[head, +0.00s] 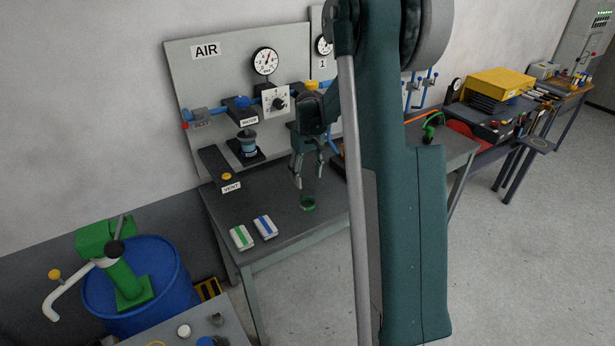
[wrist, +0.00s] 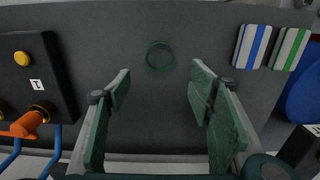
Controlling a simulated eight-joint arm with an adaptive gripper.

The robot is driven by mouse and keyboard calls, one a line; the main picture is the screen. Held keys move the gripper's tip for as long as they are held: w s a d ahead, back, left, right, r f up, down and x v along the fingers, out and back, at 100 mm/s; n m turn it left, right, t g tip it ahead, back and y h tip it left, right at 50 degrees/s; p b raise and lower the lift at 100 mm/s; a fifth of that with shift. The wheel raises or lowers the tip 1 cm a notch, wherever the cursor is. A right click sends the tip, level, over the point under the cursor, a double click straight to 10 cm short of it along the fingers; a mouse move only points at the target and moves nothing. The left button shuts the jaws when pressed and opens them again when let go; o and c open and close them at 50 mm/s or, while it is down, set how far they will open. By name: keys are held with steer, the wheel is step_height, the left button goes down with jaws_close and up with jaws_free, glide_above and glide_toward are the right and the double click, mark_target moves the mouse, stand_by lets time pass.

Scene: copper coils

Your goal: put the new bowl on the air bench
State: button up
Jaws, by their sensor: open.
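The air bench (head: 275,228) has a dark top and stands below a grey board (head: 215,75) marked AIR. A small green round, ring-like thing (head: 308,203) sits on its top; it also shows in the wrist view (wrist: 148,57). I cannot tell whether this is the new bowl. A blue-grey cup-shaped part (head: 248,144) stands on a black base at the back of the bench. My gripper (head: 309,179) is open and empty above the bench top, over the green ring. In the wrist view my spread fingers (wrist: 160,75) leave the ring just ahead, between and beyond their tips.
Two white boxes, green-striped (head: 241,238) and blue-striped (head: 265,227), lie near the bench's front left. A black VENT block (head: 213,160) stands at the back left. A blue drum (head: 150,280) with a green pump is left of the bench. Another bench (head: 465,115) stands right.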

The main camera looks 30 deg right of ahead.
steer(key=shift+r, duration=0.1)
steer(key=s+a+r+t, duration=0.3)
steer(key=s+a+r, duration=1.2)
steer(key=a+r, duration=0.3)
steer(key=s+a+t, duration=0.2)
steer(key=s+a, duration=0.4)
steer(key=s, duration=0.4)
steer(key=s+a+t, duration=0.2)
steer(key=s+a, duration=0.4)
steer(key=s, duration=0.5)
steer(key=shift+r, duration=0.3)
